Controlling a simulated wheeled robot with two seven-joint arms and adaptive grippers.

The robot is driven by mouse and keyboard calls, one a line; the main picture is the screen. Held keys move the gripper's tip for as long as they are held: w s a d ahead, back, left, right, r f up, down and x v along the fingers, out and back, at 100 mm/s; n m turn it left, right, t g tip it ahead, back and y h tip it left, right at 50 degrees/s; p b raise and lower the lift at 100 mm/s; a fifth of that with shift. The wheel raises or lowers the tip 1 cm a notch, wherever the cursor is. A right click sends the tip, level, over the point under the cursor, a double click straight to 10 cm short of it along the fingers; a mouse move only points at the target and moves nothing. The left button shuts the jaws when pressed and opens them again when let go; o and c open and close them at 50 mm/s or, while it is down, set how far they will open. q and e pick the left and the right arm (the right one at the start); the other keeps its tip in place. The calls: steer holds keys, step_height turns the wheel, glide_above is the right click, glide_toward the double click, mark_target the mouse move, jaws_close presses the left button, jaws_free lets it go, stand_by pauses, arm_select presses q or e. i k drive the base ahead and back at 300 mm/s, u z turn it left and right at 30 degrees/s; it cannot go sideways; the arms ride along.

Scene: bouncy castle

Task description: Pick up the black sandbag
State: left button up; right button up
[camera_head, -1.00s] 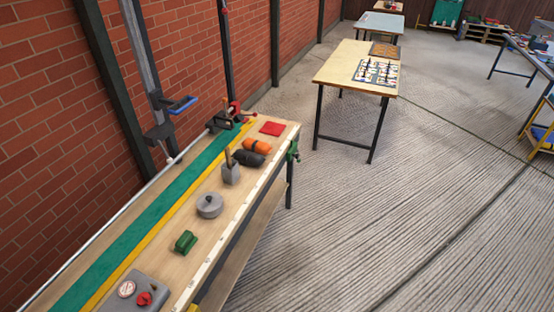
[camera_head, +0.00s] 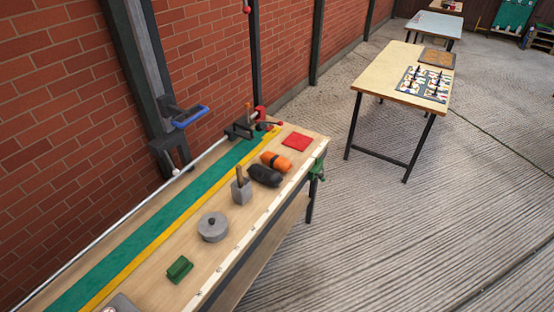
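The black sandbag (camera_head: 264,175) lies on the long wooden workbench (camera_head: 150,266), toward its far end. It lies right beside an orange sandbag with a dark band (camera_head: 275,161), which is just behind it; I cannot tell whether they touch. A grey block with an upright wooden handle (camera_head: 241,189) stands to its left and nearer. Neither of my grippers shows in the head view.
A red square cloth (camera_head: 296,141), a grey round lidded pot (camera_head: 212,227) and a green block (camera_head: 179,269) lie on the bench. A green clamp (camera_head: 317,169) is at its right edge. A light table (camera_head: 399,83) stands beyond. Open floor lies right of the bench.

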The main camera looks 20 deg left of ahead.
mark_target(264, 174)
steer(key=i, duration=1.45)
steer(key=u, duration=1.6)
